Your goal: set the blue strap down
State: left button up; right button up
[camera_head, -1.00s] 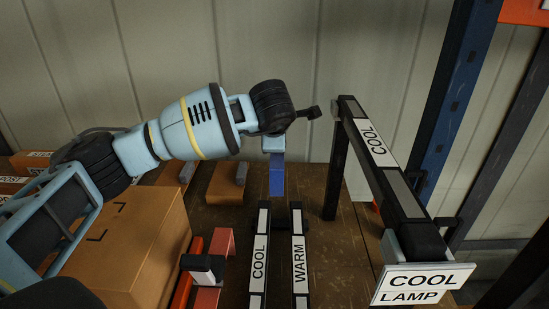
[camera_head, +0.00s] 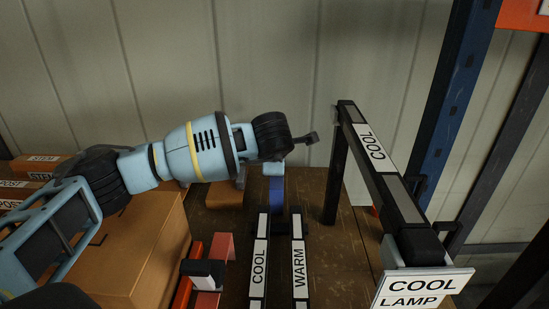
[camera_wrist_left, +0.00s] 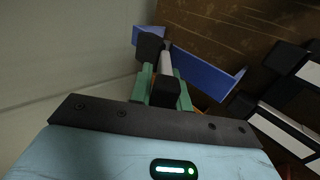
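The blue strap (camera_head: 277,192) is a bent flat piece with upturned ends. In the head view it hangs below my left gripper (camera_head: 273,170), at the far end of the COOL and WARM bars. In the left wrist view, the blue strap (camera_wrist_left: 207,70) lies across beyond the dark-tipped green fingers of my left gripper (camera_wrist_left: 158,70). A pale grey bar shows between the fingers, which look closed on the strap's middle. The strap's underside is hidden, so I cannot tell whether it touches the board. My right gripper is not in view.
Two bars labelled COOL (camera_head: 259,262) and WARM (camera_head: 298,262) lie near the strap. A taller black COOL LAMP frame (camera_head: 388,180) stands right. A red bracket (camera_head: 221,246), a tan piece (camera_head: 222,194) and a cardboard box (camera_head: 150,250) are left. Brown board (camera_head: 335,255) is bare between the WARM bar and lamp frame.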

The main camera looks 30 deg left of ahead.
pick_arm(q)
jog(key=o, duration=0.4)
jog(key=shift+r, duration=0.25)
jog(key=v, duration=1.2)
jog(key=shift+f, duration=0.1)
